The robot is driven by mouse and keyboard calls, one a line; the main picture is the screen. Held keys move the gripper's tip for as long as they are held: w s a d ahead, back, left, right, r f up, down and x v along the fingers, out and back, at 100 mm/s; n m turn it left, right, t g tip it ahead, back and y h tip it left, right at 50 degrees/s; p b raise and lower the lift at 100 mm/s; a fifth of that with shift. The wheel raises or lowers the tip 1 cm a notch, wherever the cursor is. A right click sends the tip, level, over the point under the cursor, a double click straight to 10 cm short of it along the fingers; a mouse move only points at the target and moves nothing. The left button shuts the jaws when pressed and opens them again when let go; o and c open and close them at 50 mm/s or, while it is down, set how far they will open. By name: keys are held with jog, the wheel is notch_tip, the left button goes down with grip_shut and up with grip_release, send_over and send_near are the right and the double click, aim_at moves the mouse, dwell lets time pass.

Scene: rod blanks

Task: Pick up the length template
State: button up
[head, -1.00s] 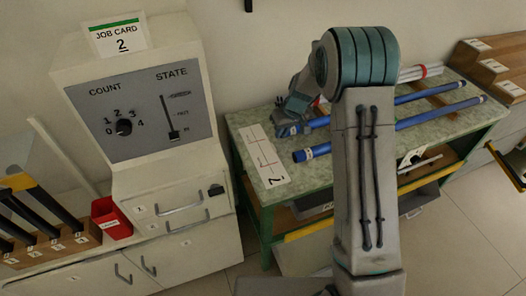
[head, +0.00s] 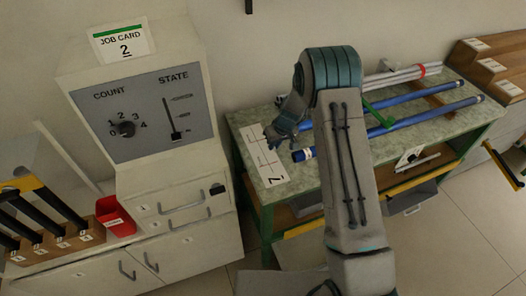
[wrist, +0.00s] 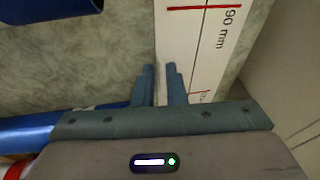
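The length template is a flat white strip (head: 264,160) with red lines and a "2", lying at the left end of the green bench top. In the wrist view its white face (wrist: 195,45) shows red marks and "90 mm". My gripper (head: 270,135) is at the template in the head view. In the wrist view its two blue-grey fingers (wrist: 160,68) are close together with a narrow gap, at the template's left edge. White shows between them. I cannot tell whether they touch or hold the template.
Long blue rods (head: 435,117) lie on the bench to the right; one blue piece (wrist: 28,130) is close beside my gripper in the wrist view. Silver rods (head: 400,75) lie behind. A control cabinet (head: 140,110) with a red bin (head: 115,216) stands left.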

grip_shut()
